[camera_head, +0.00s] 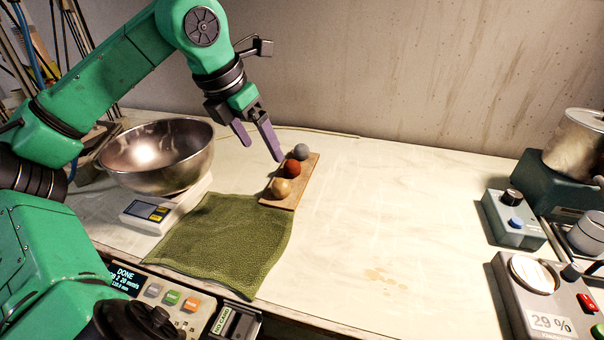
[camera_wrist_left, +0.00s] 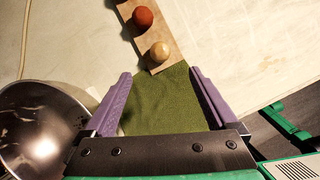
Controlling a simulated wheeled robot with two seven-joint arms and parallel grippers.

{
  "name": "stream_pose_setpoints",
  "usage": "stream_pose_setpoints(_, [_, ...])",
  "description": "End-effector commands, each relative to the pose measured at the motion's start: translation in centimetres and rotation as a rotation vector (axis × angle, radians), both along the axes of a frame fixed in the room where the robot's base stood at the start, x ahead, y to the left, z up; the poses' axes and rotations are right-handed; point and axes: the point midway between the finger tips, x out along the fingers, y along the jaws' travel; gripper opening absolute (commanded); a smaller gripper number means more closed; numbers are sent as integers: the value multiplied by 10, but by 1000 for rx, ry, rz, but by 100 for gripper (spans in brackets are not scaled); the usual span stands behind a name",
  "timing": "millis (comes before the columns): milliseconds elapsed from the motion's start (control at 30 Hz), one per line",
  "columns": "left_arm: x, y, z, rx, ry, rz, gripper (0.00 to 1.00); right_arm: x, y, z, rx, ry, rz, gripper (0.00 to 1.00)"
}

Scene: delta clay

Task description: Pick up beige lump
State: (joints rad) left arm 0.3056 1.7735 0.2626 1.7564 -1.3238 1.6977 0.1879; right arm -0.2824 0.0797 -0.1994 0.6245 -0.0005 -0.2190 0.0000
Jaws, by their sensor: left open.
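The beige lump (camera_head: 281,187) is a small round ball on the near end of a narrow wooden board (camera_head: 301,184). In the left wrist view the beige lump (camera_wrist_left: 159,52) lies just beyond the fingertips, between their lines. A red-brown lump (camera_head: 292,168) and a grey lump (camera_head: 302,152) sit behind it on the board. My left gripper (camera_head: 263,152) has its purple fingers spread, empty and pointing down, above and to the left of the lumps. The open fingers also show in the left wrist view (camera_wrist_left: 160,74). My right gripper is not in view.
A green cloth (camera_head: 220,240) lies in front of the board. A metal bowl (camera_head: 157,160) on a scale (camera_head: 147,212) stands at left. Devices with knobs (camera_head: 515,222) and a metal pot (camera_head: 577,143) stand at right. The table's middle right is clear.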

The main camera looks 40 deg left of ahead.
Motion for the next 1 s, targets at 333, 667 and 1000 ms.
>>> stream_pose_setpoints(333, [29, -2, -73, -6, 3, -1, 92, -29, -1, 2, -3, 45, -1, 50])
stream_pose_setpoints(667, [48, -2, -117, -6, 5, -1, 92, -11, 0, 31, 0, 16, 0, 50])
stream_pose_setpoints(1000, [52, -2, -131, -6, -1, -1, 65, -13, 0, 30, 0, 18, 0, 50])
